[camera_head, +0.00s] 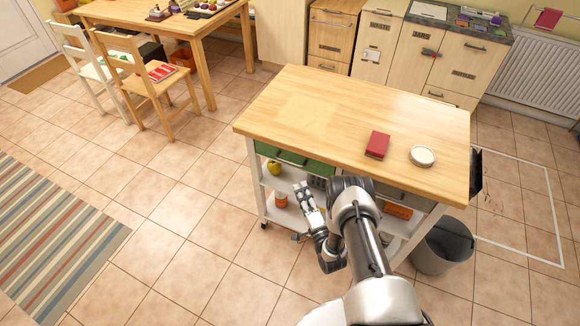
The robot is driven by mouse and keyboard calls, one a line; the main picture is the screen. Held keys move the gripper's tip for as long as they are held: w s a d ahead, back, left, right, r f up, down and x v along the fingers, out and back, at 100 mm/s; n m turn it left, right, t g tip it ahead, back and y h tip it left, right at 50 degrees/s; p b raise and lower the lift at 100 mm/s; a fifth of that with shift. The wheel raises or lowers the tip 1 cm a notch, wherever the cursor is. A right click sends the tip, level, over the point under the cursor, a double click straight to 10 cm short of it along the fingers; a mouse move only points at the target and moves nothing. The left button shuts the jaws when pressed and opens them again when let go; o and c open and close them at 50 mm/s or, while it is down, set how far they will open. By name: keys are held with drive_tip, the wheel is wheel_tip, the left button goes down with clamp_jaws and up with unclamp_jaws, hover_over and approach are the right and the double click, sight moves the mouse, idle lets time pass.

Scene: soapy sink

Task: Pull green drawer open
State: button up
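The green drawer (318,168) is under the left part of the wooden top of a kitchen cart (290,105). Its front looks flush with the cart, so it appears closed. A dark handle (291,158) runs along its front. My gripper (303,190) is in front of the cart, below the drawer front in the picture. It looks apart from the handle and seems to hold nothing. The gap between its fingers is too small to read. My arm hides part of the cart's front right of the green drawer.
A red box (377,145) and a round white-topped tin (422,156) sit on the cart top. A yellow fruit (273,167) and an orange jar (281,200) are on its shelves. A grey bin (442,246) stands at right.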

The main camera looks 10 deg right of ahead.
drive_tip(key=b+x, duration=0.2)
drive_tip(key=x, duration=1)
drive_tip(key=shift+b, duration=0.35)
drive_tip(key=shift+f, duration=0.1)
clamp_jaws()
